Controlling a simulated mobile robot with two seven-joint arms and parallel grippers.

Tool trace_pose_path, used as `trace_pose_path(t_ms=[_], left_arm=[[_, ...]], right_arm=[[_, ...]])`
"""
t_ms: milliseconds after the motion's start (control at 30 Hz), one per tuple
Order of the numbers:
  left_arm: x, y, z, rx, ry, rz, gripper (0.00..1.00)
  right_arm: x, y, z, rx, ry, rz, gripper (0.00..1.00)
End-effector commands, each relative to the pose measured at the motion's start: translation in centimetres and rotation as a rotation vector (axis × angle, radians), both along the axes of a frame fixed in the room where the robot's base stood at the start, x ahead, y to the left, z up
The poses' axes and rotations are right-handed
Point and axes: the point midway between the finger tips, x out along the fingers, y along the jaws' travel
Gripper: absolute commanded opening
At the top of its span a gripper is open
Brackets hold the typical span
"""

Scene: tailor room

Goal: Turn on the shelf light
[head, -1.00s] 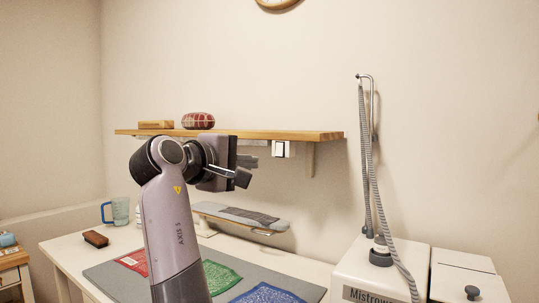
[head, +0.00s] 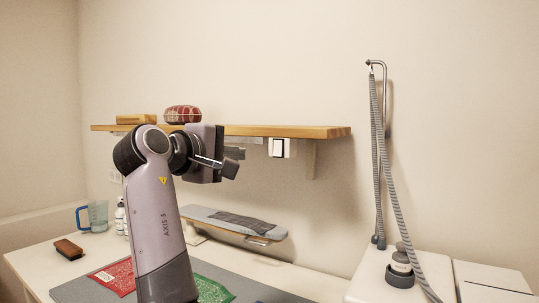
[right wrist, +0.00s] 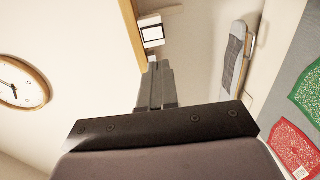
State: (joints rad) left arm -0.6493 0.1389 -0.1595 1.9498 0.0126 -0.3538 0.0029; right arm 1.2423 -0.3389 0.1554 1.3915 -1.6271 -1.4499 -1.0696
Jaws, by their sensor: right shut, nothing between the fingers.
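The wooden shelf (head: 300,131) runs along the wall, and its edge also shows in the right wrist view (right wrist: 131,30). A small white switch box with a dark-edged rocker (head: 278,148) hangs under the shelf, right of my gripper. The switch box also shows in the right wrist view (right wrist: 152,32), just beyond the fingertips. My right gripper (head: 236,162) is shut and empty, below the shelf and left of the switch, apart from it. Its closed fingers (right wrist: 157,68) point toward the switch in the right wrist view. My left gripper is not in view.
A small ironing board (head: 235,222) stands on the table below the gripper. A steam station (head: 400,270) with a hose (head: 378,150) is at right. A red pincushion (head: 182,114) lies on the shelf. A cup (head: 97,216) and brush (head: 68,249) are at left.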

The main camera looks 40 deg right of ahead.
Motion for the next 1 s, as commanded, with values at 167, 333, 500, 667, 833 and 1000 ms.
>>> trace_pose_path(t_ms=[167,333,500,667,833,1000], left_arm=[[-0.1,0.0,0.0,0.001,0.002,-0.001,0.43],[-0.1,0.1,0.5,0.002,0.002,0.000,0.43],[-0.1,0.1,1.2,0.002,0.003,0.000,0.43],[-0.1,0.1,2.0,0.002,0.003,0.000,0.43],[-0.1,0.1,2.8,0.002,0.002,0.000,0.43],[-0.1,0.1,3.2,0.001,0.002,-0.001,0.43]], right_arm=[[0.1,-0.2,0.0,0.000,0.000,0.000,0.00],[0.5,-2.1,-0.1,0.001,0.002,-0.004,0.00],[1.5,-5.4,-0.5,0.001,0.002,-0.004,0.00],[2.5,-8.7,-0.8,-0.001,0.002,-0.004,0.00],[3.3,-11.4,-1.3,0.000,0.002,-0.001,0.00],[3.8,-12.9,-1.5,0.000,0.001,0.000,0.00]])
